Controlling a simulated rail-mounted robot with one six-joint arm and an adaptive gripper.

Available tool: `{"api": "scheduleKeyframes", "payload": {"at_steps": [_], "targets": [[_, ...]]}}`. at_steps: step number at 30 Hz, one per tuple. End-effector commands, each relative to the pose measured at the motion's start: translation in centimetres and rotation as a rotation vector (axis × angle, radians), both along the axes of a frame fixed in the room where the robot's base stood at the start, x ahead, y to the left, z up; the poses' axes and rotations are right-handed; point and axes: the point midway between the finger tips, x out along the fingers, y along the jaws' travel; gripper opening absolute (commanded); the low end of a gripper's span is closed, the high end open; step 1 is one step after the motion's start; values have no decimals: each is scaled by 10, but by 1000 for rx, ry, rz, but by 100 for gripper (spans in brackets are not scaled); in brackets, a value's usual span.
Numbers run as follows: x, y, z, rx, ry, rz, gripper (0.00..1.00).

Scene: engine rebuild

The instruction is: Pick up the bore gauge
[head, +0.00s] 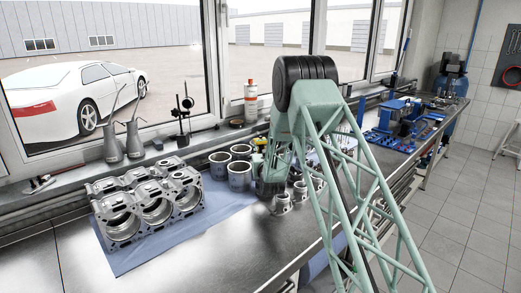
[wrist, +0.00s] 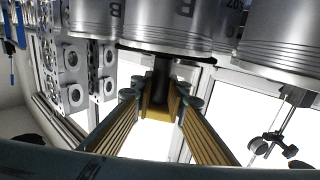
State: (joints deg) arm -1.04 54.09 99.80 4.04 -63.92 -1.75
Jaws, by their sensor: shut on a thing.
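My gripper (wrist: 160,104) shows in the wrist view, its two yellow-padded fingers closed around a dark upright piece. That piece looks like the bore gauge (wrist: 162,72); only a short dark stretch of it shows between the fingertips, beside the large metal cylinders. In the head view my gripper (head: 270,184) is low over the bench, just right of the cylinder liners and mostly covered by my arm. The bore gauge cannot be made out there, and whether it touches the bench cannot be told.
An engine block (head: 146,205) lies on a blue cloth (head: 140,255) at the left. Several cylinder liners (head: 239,178) stand beside my gripper, and small pistons (head: 282,204) stand close in front. Oil cans (head: 134,140) and a dial stand (head: 183,118) are on the sill. The front bench is clear.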

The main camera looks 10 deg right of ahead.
Motion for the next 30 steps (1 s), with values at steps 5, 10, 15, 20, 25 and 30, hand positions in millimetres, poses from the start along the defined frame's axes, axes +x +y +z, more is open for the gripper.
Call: {"api": "scheduleKeyframes", "payload": {"at_steps": [5,10,15,20,25,30], "targets": [[0,0,11,0,-4,0,0],[0,0,23,0,-4,0,0],[1,0,36,0,-3,0,0],[-13,1,37,0,-2,0,0],[-34,3,38,0,-2,0,0],[-63,6,41,0,-1,0,0]]}}
